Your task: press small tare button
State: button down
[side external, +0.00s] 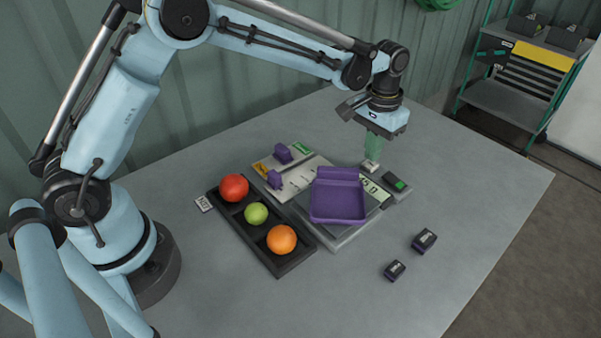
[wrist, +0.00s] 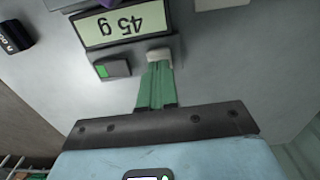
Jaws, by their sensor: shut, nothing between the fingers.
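The scale (side external: 340,240) stands mid-table with a purple tray (side external: 338,198) on it. Its display (wrist: 112,24) shows 45 g, upside down in the wrist view. Beside the display is a small pale button (wrist: 158,55), also visible in the side view (side external: 370,167). A dark switch with a green part (wrist: 112,69) sits near it, and also shows in the side view (side external: 395,182). My gripper (side external: 372,162) points down with its green fingers shut and empty. In the wrist view, the fingertips (wrist: 159,66) are right at the pale button; I cannot tell whether they touch it.
A panel with purple knobs (side external: 283,154) lies behind the scale. Two small dark blocks (side external: 424,240) (side external: 395,271) lie front right.

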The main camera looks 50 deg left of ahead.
aim_at(370, 164)
jog(key=shift+f, duration=0.95)
dwell(0.4)
jog(key=shift+r, duration=2.55)
jog(key=shift+a+r, duration=0.1)
jog(key=shift+r, duration=0.05)
jog(key=s+a+r+t, duration=0.2)
jog(key=s+a+r, duration=0.2)
jog(key=s, duration=0.3)
jog(key=s+a+r+t, duration=0.3)
jog(key=s+r, duration=0.2)
jog(key=s, duration=0.1)
jog(key=s+a+f+t, duration=0.2)
jog(key=s+f, duration=0.1)
jog(key=s, duration=0.4)
jog(key=shift+a, duration=0.15)
